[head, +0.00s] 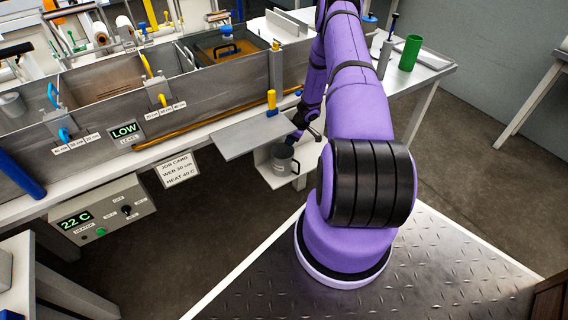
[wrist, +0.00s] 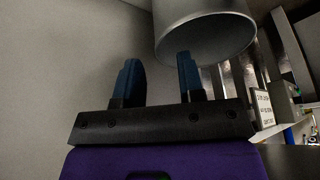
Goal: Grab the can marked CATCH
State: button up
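A small grey metal can (head: 281,166) sits on a low white shelf below a grey flap at the front of the bath. Any marking on it is too small to read. My gripper (head: 294,136) is just above and behind the can in the head view, its fingertips partly hidden. In the wrist view my gripper (wrist: 158,75) has its two blue fingers spread apart with nothing between them. A grey can (wrist: 205,30) fills the top of that view, and the right fingertip overlaps its lower edge. I cannot tell whether they touch.
The grey flap (head: 240,137) juts out left of the can, close to my gripper. The bath's long metal wall (head: 190,122) runs behind it. A job card (head: 178,169) and a control box (head: 103,212) hang at the left. A green cylinder (head: 410,52) stands on the right bench.

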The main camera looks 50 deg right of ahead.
aim_at(282, 150)
jog(key=x, duration=0.5)
jog(key=shift+w+a, duration=0.1)
jog(key=shift+w, duration=0.1)
grip_shut()
